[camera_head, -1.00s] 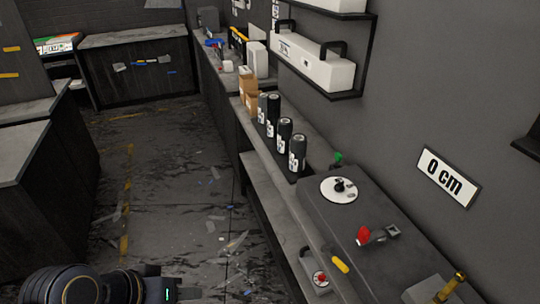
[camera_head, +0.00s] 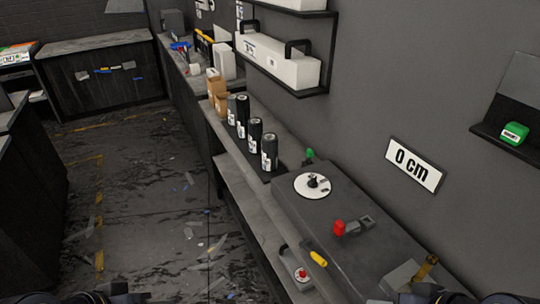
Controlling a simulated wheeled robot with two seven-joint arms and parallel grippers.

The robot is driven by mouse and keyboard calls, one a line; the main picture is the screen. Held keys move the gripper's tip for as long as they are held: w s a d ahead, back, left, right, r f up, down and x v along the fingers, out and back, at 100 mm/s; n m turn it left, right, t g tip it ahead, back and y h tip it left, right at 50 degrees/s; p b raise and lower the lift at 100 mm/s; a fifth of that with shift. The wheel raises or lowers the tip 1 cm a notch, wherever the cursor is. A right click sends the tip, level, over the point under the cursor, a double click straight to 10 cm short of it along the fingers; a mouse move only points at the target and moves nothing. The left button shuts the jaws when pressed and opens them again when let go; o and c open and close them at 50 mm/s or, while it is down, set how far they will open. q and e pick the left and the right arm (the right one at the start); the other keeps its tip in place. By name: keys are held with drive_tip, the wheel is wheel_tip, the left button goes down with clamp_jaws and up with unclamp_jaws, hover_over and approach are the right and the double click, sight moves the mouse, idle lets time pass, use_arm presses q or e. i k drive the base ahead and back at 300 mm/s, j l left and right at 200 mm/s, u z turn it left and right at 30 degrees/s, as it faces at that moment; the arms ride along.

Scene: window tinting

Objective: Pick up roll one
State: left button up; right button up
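Several black rolls with white labels stand upright in a row on a dark tray on the long bench along the right wall. The nearest is the front roll (camera_head: 269,152); behind it are a second roll (camera_head: 255,134), a third roll (camera_head: 242,116) and one more at the back, partly hidden. The label digits are too small to read, so I cannot tell which is roll one. Only dark parts of my arms show at the bottom edge, left and right. Neither gripper's fingers are in the picture, and nothing touches the rolls.
A grey worktop with a white disc (camera_head: 312,185), a red-capped tool (camera_head: 340,228) and a yellow piece (camera_head: 318,258) lies nearer. A wall shelf (camera_head: 300,92) overhangs the bench. Littered floor (camera_head: 140,190) is open to the left.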

sight(269, 141)
drive_tip(key=i+j, duration=0.7)
drive_tip(key=j, duration=0.2)
drive_tip(key=i+z, duration=0.1)
drive_tip(key=z, duration=0.35)
drive_tip(key=j+z, duration=0.15)
drive_tip(key=z, duration=0.3)
drive_tip(key=j+z, duration=0.15)
drive_tip(key=z, duration=0.3)
drive_tip(key=i+j+z, duration=0.1)
drive_tip(key=z, duration=0.35)
drive_tip(key=i+j, duration=0.1)
drive_tip(key=j, duration=0.15)
drive_tip(key=i+j+z, duration=0.15)
drive_tip(key=k+j, duration=0.05)
drive_tip(key=j, duration=0.05)
